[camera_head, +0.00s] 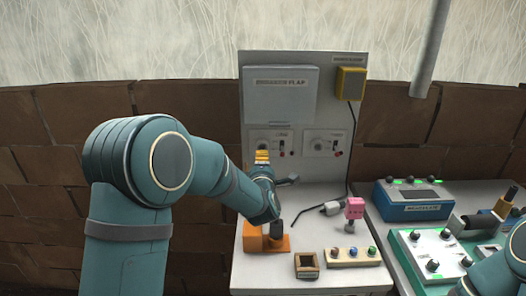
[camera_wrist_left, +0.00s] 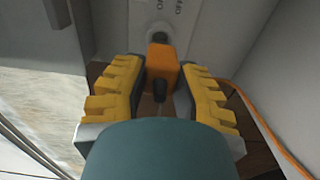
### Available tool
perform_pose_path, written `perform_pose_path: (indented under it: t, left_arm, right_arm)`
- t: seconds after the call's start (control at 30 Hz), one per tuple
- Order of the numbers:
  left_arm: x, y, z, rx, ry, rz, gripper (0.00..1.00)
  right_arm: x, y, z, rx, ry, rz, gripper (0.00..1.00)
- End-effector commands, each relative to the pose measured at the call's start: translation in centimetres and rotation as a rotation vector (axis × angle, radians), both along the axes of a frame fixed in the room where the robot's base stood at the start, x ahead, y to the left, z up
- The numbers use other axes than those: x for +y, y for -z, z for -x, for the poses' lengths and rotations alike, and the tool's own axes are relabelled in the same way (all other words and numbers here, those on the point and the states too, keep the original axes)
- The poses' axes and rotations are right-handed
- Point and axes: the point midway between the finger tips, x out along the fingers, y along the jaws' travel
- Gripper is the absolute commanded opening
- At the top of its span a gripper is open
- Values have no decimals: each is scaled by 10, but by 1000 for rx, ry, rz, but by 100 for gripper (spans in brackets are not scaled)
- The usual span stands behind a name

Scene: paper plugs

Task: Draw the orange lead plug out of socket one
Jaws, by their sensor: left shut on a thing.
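The orange plug (camera_wrist_left: 163,68) sits between the yellow ridged pads of my left gripper (camera_wrist_left: 160,95) in the left wrist view. The gripper is shut on it. A dark round socket part (camera_wrist_left: 160,32) shows on the grey panel just beyond the plug. I cannot tell how deep the plug sits in it. An orange lead (camera_wrist_left: 268,130) runs down the right side. In the head view my left gripper (camera_head: 262,158) is at the panel's left socket plate, hiding the plug. My right arm shows at the lower right, but its jaws are not clear.
The grey panel (camera_head: 331,82) carries a flap box (camera_head: 281,94), a yellow box (camera_head: 350,83) and a right socket plate (camera_head: 322,143).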

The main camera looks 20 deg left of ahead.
Motion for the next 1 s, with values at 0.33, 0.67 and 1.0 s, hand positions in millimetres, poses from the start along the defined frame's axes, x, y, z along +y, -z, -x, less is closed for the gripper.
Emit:
perform_pose_path:
  t: [0.33, 0.67, 1.0]
  left_arm:
    - [-5, 0, 18, -1, 0, 1, 0]
    - [-8, 0, 28, 0, 1, 0, 0]
    - [-8, 0, 27, 0, 1, 0, 0]
  right_arm:
    - [0, 0, 0, 0, 0, 0, 31]
    - [0, 0, 0, 0, 0, 0, 31]
    - [0, 0, 0, 0, 0, 0, 31]
